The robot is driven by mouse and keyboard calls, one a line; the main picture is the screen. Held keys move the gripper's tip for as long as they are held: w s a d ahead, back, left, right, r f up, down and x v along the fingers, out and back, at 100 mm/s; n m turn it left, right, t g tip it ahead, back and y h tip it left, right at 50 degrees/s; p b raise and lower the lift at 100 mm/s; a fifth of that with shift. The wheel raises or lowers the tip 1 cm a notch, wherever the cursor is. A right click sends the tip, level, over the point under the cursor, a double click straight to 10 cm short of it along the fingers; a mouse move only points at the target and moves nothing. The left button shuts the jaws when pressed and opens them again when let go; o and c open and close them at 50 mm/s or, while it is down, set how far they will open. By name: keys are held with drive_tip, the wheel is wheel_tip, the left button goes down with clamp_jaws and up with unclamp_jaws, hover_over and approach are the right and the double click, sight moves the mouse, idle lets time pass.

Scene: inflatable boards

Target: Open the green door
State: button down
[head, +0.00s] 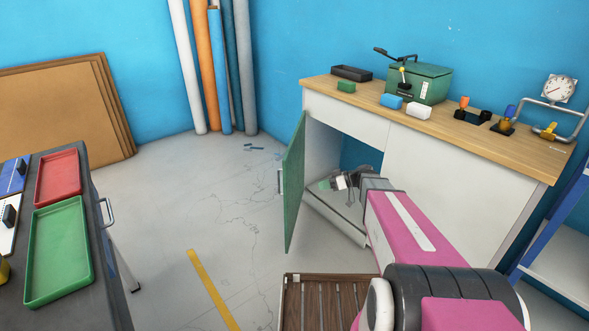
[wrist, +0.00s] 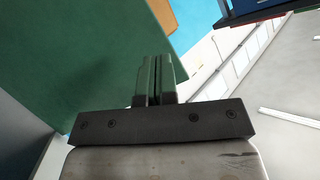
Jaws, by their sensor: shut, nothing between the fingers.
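The green door (head: 294,185) of the white cabinet stands swung well out from the front, hinged at the left of its opening. Its pale handle (head: 279,181) shows at the door's left side. My gripper (head: 328,183) is in front of the open compartment, to the right of the door, on its inner side. In the wrist view the door (wrist: 90,70) fills the left and the shut, empty fingers (wrist: 155,78) point along its inner face. I cannot tell whether they touch it.
The wooden counter (head: 455,124) carries a green box (head: 425,84), coloured blocks and a gauge (head: 559,88). A slatted wooden crate (head: 326,300) stands on the floor below my arm. A dark table (head: 108,280) with trays is at left. Floor left of the door is mostly clear.

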drive_tip(key=w+d+r+n+t+y, duration=0.1)
drive_tip(key=w+r+n+y, duration=0.2)
drive_tip(key=w, duration=0.3)
approach(289, 167)
drive_tip(key=shift+n+t+y, duration=0.3)
drive_tip(key=shift+t+y, duration=0.1)
drive_tip(key=a, duration=0.7)
drive_tip(key=shift+w+f, duration=0.3)
drive_tip(key=shift+f, duration=0.05)
drive_tip(key=shift+a, duration=0.25)
